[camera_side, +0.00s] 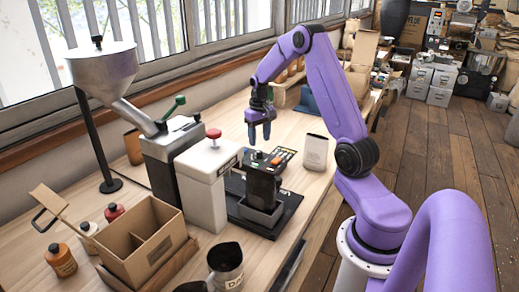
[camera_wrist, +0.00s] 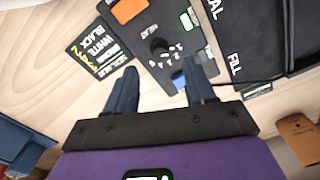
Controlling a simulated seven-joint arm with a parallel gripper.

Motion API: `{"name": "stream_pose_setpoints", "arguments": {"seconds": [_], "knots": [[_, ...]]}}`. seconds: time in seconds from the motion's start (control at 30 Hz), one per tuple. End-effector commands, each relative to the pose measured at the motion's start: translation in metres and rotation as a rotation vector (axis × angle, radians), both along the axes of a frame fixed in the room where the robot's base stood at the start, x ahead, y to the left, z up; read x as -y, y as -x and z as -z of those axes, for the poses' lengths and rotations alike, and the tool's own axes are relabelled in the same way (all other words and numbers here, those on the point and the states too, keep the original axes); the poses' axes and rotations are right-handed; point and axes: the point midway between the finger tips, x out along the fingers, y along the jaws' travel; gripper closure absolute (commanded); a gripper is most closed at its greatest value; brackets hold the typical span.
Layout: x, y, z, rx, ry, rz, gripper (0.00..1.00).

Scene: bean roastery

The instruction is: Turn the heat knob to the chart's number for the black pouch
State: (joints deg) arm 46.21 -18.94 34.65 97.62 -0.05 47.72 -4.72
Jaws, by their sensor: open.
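My gripper (camera_side: 259,138) points down above the black machine, with its two blue fingers apart and empty. In the wrist view its fingertips (camera_wrist: 160,68) stand on either side of the lower part of the heat panel (camera_wrist: 143,28). A small dark knob (camera_wrist: 159,46) shows there beside white digits, near the word HEAT; its setting is too small to read. The chart (camera_wrist: 92,48) is a dark card left of the panel, with BLACK and WHITE lines legible; its numbers are unclear.
A pale pouch (camera_side: 314,152) stands right of the machine. The white unit with a red knob (camera_side: 213,132) and the grinder with a metal hopper (camera_side: 103,70) stand left. A divided cardboard box (camera_side: 148,243) and a dark jug (camera_side: 226,266) are in front.

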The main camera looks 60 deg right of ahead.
Motion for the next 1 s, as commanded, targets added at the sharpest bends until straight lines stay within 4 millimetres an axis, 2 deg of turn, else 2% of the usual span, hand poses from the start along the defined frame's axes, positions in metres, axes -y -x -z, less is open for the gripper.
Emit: {"name": "stream_pose_setpoints", "arguments": {"seconds": [0.1, 0.3, 0.43, 0.73, 0.9, 1.0], "knots": [[0.000, 0.001, 0.022, -0.005, -0.002, 0.001, 0.46], [0.000, 0.000, 0.045, -0.002, -0.001, 0.000, 0.46], [0.000, 0.000, 0.051, -0.002, -0.001, 0.000, 0.46], [0.000, 0.000, 0.052, 0.000, 0.000, 0.001, 0.46], [0.000, 0.000, 0.052, 0.000, 0.000, 0.000, 1.00], [0.000, 0.000, 0.052, 0.000, 0.000, 0.001, 1.00]]}}
